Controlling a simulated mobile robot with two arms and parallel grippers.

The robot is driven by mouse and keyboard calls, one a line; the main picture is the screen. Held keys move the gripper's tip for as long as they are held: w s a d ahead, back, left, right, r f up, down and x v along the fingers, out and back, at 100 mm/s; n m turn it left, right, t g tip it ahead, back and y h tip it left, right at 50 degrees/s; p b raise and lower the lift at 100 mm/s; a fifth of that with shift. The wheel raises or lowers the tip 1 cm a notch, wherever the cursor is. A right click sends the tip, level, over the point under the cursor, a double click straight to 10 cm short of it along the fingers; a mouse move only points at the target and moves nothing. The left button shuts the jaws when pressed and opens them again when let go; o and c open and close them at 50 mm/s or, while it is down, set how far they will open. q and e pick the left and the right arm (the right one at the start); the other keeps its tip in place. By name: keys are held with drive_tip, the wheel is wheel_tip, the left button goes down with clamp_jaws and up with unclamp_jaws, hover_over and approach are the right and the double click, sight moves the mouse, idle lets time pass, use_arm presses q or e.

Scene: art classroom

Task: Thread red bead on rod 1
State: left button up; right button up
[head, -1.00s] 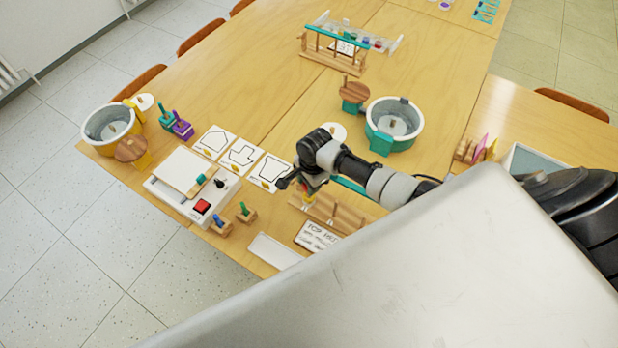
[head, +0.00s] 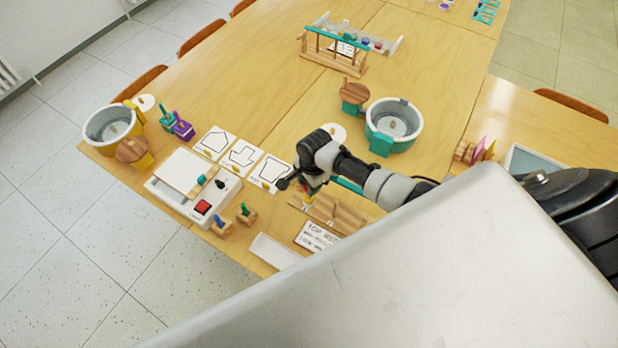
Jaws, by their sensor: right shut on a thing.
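My right gripper (head: 297,184) hangs over the near left end of a wooden stand (head: 340,213) with rods. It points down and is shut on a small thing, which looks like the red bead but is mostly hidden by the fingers. Small red and yellow spots show just below the fingers, by the stand's left end. The gripper and wrist cover that end, so I cannot tell which rod is under the bead or whether the bead is around it. My left gripper is not in view.
Shape cards (head: 243,154) lie left of the gripper, beside a white device with a red button (head: 202,206). A lettered card (head: 316,237) and a white tray (head: 272,250) lie in front of the stand.

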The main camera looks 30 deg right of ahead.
drive_tip(key=shift+f, duration=0.5)
idle(0.3)
idle(0.4)
drive_tip(key=o, duration=1)
drive_tip(key=shift+c, duration=0.2)
drive_tip(key=shift+r, duration=0.15)
wheel_tip(320, 180, up, 10)
drive_tip(key=d, duration=0.1)
drive_tip(key=shift+s+r+b, duration=0.15)
drive_tip(key=shift+r+b, duration=0.1)
drive_tip(key=shift+b, duration=0.05)
